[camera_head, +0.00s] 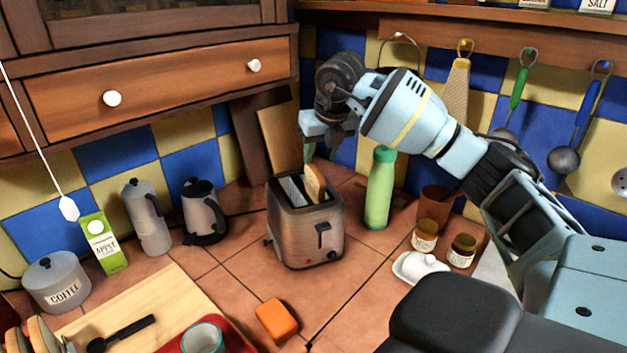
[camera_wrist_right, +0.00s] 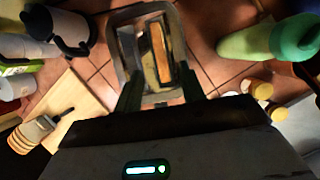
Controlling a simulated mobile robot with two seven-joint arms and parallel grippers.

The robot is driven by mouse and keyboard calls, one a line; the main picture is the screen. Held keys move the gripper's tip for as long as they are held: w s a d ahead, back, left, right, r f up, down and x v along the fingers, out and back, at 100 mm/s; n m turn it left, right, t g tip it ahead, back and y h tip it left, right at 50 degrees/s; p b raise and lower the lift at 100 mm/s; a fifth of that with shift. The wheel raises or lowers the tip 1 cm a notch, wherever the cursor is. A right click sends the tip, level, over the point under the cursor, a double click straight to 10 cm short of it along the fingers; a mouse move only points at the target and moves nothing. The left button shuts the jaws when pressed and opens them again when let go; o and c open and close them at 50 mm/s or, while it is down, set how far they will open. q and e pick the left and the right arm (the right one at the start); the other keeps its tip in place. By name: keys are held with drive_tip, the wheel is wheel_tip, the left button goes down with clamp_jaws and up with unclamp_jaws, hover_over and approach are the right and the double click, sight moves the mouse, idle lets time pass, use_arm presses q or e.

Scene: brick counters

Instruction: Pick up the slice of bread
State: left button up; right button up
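The slice of bread (camera_head: 314,183) stands upright in one slot of the metal toaster (camera_head: 325,232), its top edge sticking out. In the right wrist view the slice (camera_wrist_right: 160,52) shows inside the toaster's rim (camera_wrist_right: 124,38). My right gripper (camera_head: 318,146) is above the toaster, pointing down. In the right wrist view its two dark fingers (camera_wrist_right: 160,92) are apart with nothing held between them, and the bread lies ahead of the gap. I cannot tell the exact height between fingertips and bread. My left gripper is not in view.
A green bottle (camera_head: 379,190) stands close right of the toaster, with jars (camera_head: 425,236) and a white butter dish (camera_head: 418,265) farther right. A kettle (camera_head: 205,210) and moka pot (camera_head: 147,220) stand left. An orange sponge (camera_head: 277,320) lies in front. Utensils hang on the wall behind.

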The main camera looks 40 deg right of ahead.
sight(315, 169)
drive_tip(key=shift+f, duration=0.45)
drive_tip(key=shift+w+x, duration=0.2)
drive_tip(key=shift+x, duration=1.5)
drive_tip(key=shift+w+x, duration=0.15)
drive_tip(key=shift+x, duration=1.5)
drive_tip(key=shift+d+r, duration=0.15)
clamp_jaws()
